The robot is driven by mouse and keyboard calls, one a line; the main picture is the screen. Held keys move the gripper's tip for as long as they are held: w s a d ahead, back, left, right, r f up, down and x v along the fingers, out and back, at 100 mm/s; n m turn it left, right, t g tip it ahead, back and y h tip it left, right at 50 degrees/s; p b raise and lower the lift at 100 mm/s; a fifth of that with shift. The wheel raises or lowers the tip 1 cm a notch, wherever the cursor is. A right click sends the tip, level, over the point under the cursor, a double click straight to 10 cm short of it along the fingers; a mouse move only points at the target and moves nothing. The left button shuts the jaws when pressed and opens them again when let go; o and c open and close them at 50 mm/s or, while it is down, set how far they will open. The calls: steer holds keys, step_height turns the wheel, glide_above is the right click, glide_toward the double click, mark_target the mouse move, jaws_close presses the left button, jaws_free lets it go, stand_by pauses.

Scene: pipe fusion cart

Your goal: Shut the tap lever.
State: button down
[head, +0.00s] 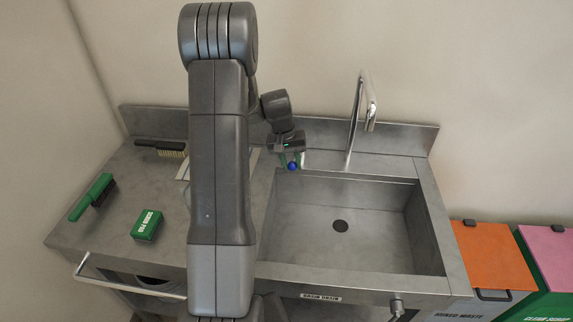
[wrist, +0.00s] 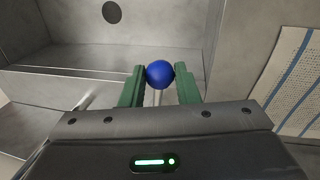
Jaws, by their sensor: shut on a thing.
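The tap (head: 355,120) is a tall chrome spout standing behind the sink. A blue ball knob (head: 292,167) shows at the sink's back left corner; I take it to be the end of the tap lever. My gripper (head: 288,162) is at this knob, with its green fingers pointing down. In the wrist view, the gripper (wrist: 160,82) has its two green fingers on either side of the blue knob (wrist: 160,74), shut on it. A thin metal rod shows below the knob between the fingers. Most of the lever is hidden by my gripper.
On the left counter are a green-handled brush (head: 93,196), a green box (head: 147,225) and a dark-handled brush (head: 163,148). A striped cloth (wrist: 298,75) lies beside the sink. An orange-lidded bin (head: 485,258) stands right.

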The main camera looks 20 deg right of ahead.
steer(key=shift+s+d+r+n+b, duration=0.1)
steer(key=shift+s+d+n+b, duration=0.25)
steer(key=shift+d+n, duration=0.4)
steer(key=c, duration=1.1)
jaws_free()
steer(key=shift+s, duration=0.1)
step_height(320, 180, up, 14)
steer(key=a+b, duration=0.1)
steer(key=a, duration=0.1)
steer(key=shift+w+a+f+b, duration=0.25)
steer(key=shift+w+a+b, duration=0.05)
steer(key=shift+w, duration=0.1)
steer(key=shift+o, duration=0.2)
